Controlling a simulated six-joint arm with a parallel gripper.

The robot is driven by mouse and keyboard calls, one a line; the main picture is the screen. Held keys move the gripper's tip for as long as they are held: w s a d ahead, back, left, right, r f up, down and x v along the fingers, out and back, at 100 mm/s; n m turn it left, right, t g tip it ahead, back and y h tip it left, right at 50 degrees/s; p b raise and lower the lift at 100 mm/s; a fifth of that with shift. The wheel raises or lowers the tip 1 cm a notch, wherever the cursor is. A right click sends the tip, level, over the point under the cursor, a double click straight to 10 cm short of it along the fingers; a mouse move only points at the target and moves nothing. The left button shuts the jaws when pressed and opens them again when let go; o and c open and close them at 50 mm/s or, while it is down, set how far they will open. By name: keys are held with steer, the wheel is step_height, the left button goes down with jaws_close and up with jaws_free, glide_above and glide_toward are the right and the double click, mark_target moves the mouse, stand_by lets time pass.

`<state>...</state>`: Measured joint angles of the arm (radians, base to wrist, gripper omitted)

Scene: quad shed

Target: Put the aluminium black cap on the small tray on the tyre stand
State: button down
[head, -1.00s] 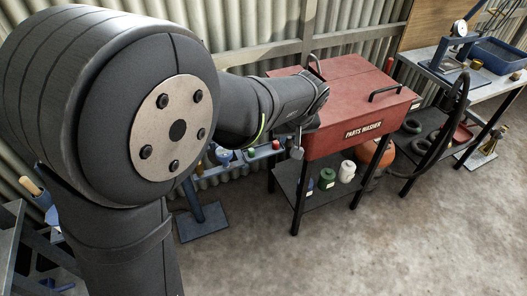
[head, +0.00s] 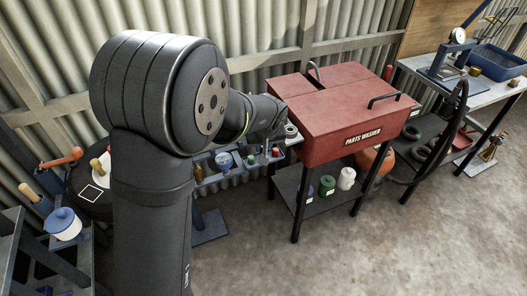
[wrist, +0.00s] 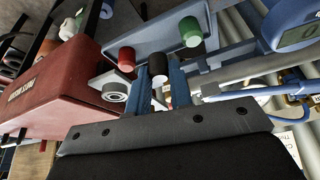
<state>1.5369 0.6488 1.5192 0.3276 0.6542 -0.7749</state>
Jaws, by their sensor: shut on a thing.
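My gripper (wrist: 160,82) is shut on a small black cylindrical piece, which looks like the black cap (wrist: 158,66), between its blue fingers in the wrist view. In the head view my fingertips and the cap are hidden or too small to tell, near the parts washer's left side. At the far left of the head view is a dark round tyre stand top (head: 103,207). A white-edged square (head: 91,193) on it may be the small tray.
A red parts washer (head: 340,105) stands right of my gripper. Red (wrist: 127,58) and green (wrist: 190,30) caps and a grey ring (wrist: 114,92) are close by in the wrist view. An orange-headed mallet (head: 62,158) and a blue-white pot (head: 63,223) are by the tyre stand.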

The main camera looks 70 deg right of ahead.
steer(key=shift+f, duration=1.4)
steer(key=shift+f, duration=0.1)
steer(key=c, duration=1.6)
jaws_free()
steer(key=shift+o, duration=0.2)
steer(key=v, duration=1.2)
steer(key=shift+w, duration=0.1)
